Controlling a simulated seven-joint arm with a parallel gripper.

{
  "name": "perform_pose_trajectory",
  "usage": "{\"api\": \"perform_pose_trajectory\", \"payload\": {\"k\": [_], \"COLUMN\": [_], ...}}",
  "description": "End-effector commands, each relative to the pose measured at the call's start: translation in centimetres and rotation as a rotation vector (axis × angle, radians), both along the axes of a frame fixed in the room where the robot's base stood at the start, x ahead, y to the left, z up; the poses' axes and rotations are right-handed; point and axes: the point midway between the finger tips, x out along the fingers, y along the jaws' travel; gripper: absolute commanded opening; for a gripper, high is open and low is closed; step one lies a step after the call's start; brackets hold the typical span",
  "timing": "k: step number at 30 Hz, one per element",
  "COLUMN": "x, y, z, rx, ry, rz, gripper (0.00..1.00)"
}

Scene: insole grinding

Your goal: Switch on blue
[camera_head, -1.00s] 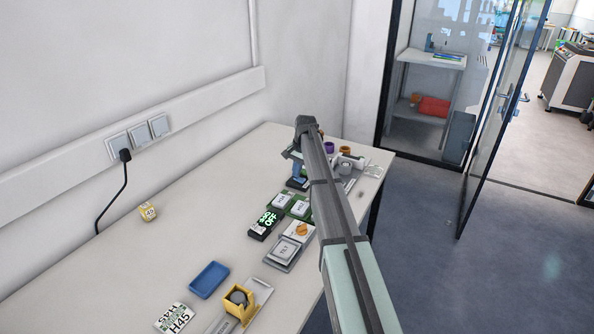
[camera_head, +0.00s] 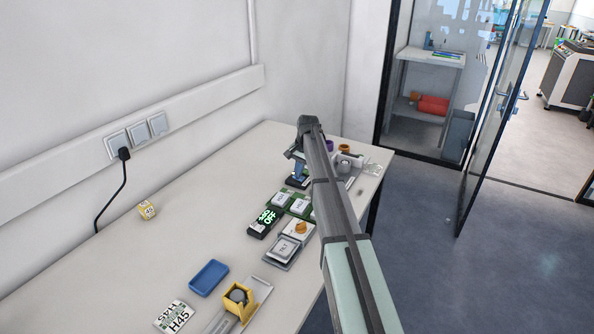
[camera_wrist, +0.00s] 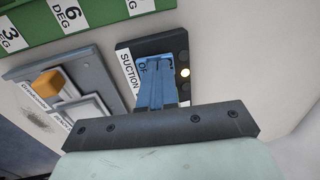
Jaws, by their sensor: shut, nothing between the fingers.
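My gripper (camera_wrist: 158,64) is shut and empty, with its blue fingers close together. In the wrist view the fingers lie over a dark box labelled SUCTION (camera_wrist: 123,50). They hide part of its face and lettering, and I cannot tell whether they touch it. One pale round spot (camera_wrist: 185,73) shows bright among darker ones along the box's right side. In the head view my gripper (camera_head: 297,170) is just above the dark box (camera_head: 296,182) at the far end of the table. I see no clear blue switch.
A black display (camera_head: 264,223) with glowing green "OFF" text stands nearer on the table (camera_head: 120,275). Green-based label blocks, a device with an orange knob (camera_head: 300,228), a blue tray (camera_head: 209,278) and a yellow holder (camera_head: 238,300) line the right side. The table's left middle is mostly clear.

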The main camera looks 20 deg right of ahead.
Motion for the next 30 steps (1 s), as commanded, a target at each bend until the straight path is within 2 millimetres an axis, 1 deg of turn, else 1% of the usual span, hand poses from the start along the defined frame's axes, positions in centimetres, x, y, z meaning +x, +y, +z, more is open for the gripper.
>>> {"api": "perform_pose_trajectory", "payload": {"k": [8, 11, 13, 17, 24, 30], "x": [0.1, 0.0, 0.0, -0.3, -0.9, -1.3], "y": [0.1, 0.0, -0.1, -0.4, -1.0, -1.4], "z": [0.2, 0.7, 1.5, 3.5, 8.3, 11.5], "rx": [0.001, 0.001, 0.001, 0.001, 0.001, 0.001], "ry": [-0.003, -0.003, -0.004, -0.004, -0.004, -0.002], "rz": [0.000, 0.000, 0.000, 0.000, 0.001, 0.000], "gripper": [0.00, 0.00, 0.00, 0.00, 0.00, 0.00]}}
